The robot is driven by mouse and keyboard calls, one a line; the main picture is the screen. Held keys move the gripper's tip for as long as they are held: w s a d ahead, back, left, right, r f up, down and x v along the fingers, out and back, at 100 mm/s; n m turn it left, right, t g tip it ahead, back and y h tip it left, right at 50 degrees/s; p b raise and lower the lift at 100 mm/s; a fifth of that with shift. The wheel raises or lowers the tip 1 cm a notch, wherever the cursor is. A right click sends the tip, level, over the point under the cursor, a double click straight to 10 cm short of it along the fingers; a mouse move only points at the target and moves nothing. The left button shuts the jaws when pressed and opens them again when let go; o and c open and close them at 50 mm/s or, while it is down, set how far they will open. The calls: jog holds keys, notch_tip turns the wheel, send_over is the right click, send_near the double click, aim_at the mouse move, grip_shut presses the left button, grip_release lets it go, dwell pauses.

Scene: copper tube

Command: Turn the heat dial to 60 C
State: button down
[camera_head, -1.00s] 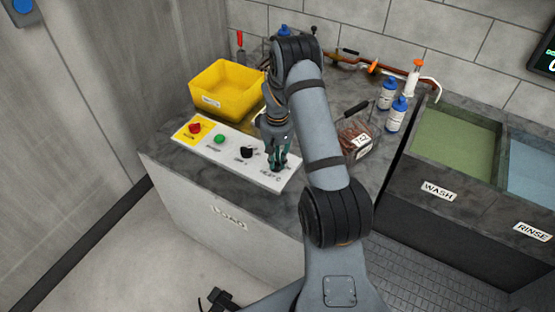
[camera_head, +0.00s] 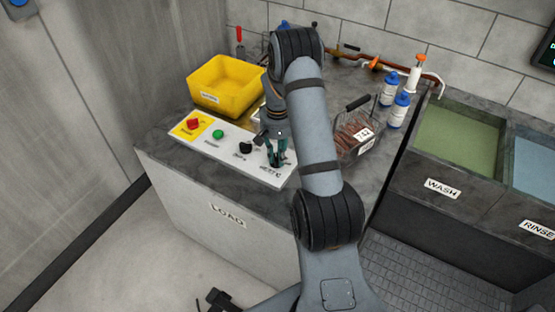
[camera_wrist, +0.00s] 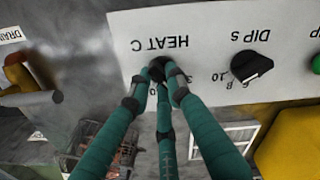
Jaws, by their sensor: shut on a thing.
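My gripper (camera_head: 277,160) reaches down onto the right end of the white control panel (camera_head: 233,154). In the wrist view, my gripper (camera_wrist: 166,77) has its green fingers closed around the black heat dial (camera_wrist: 157,66), just beside the upside-down "HEAT C" label (camera_wrist: 161,43). The fingers cover most of the dial and most of its scale numbers, so its setting cannot be read. In the head view the dial is hidden behind the fingers.
The black dip dial (camera_head: 245,147), a green button (camera_head: 218,134) and a red button (camera_head: 193,124) line the panel to the left. A yellow bin (camera_head: 225,85) stands behind it. A wire basket (camera_head: 357,132) of copper-coloured pieces stands to the right.

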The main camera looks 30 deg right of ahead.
aim_at(277, 158)
jog(key=m+b, duration=0.4)
jog(key=m, duration=0.1)
jog(key=shift+a+f+m, duration=0.1)
jog(key=shift+f+m, duration=0.05)
jog(key=shift+m, duration=0.25)
jog(key=m+b, duration=0.3)
jog(key=m, duration=0.1)
jog(key=shift+s, duration=0.1)
jog(key=m+b, duration=0.2)
jog(key=m, duration=0.3)
jog(key=shift+a+b, duration=0.15)
jog(key=shift+b, duration=0.25)
jog(key=m+b, duration=0.2)
jog(key=m, duration=0.2)
jog(key=shift+m, duration=0.3)
jog(key=shift+s+r, duration=0.1)
jog(key=shift+r, duration=0.1)
jog(key=c, duration=1.6)
grip_release()
jog(key=shift+a, duration=0.1)
notch_tip(277, 158, up, 12)
